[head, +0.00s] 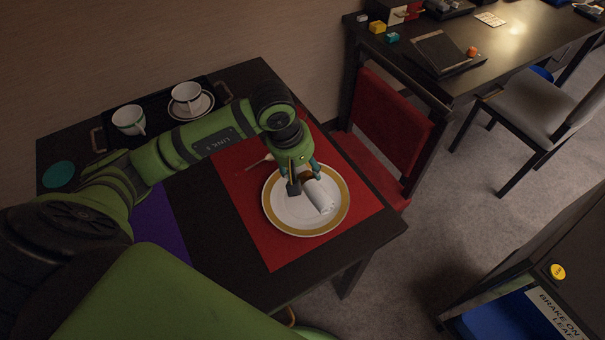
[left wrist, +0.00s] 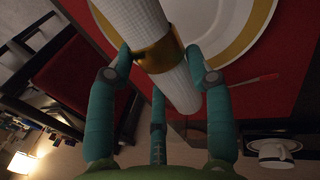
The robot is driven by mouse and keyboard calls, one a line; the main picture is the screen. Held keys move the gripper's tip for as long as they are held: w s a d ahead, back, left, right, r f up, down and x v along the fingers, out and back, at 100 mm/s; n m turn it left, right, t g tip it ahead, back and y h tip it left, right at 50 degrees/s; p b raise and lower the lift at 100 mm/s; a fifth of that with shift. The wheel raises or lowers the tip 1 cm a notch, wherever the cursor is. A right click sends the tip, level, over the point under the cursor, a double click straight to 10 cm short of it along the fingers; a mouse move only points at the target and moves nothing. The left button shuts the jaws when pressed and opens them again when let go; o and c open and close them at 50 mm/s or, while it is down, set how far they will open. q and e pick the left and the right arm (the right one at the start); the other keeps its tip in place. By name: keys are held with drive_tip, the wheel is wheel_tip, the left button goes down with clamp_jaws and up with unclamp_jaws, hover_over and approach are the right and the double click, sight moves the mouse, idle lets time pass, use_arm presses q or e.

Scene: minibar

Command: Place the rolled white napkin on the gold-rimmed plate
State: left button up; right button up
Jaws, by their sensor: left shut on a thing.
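The rolled white napkin (head: 319,196) has a brown-gold ring around its middle and appears over the gold-rimmed plate (head: 281,215) in the head view. My left gripper (head: 304,180) is shut on the napkin. In the left wrist view, its teal fingers (left wrist: 165,62) grip at the ring, with the napkin (left wrist: 185,88) running diagonally between them. The plate (left wrist: 262,22) lies beyond the napkin there. Whether the napkin touches the plate or is held just above it, I cannot tell. My right gripper is not in view.
The plate lies on a red placemat (head: 275,252) on a dark table. A black tray with two cups (head: 129,120) stands at the back left, and a purple mat (head: 160,222) lies left. A red chair (head: 388,125) stands close to the table's right side. Cutlery lies beside the plate.

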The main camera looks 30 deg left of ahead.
sight(303, 179)
use_arm(q)
wheel_tip(303, 179, down, 4)
drive_tip(key=shift+r+p, duration=0.1)
drive_tip(key=shift+p, duration=0.35)
drive_tip(key=shift+f+b, duration=0.7)
drive_tip(key=shift+b, duration=0.15)
drive_tip(key=o, duration=1.3)
drive_tip(key=shift+r, duration=0.1)
drive_tip(key=shift+c, duration=0.2)
drive_tip(key=shift+r+p, duration=0.25)
drive_tip(key=shift+p, duration=0.15)
drive_tip(key=shift+r+p, duration=0.45)
drive_tip(key=shift+r, duration=0.4)
drive_tip(key=b+v, duration=0.1)
drive_tip(key=v, duration=1)
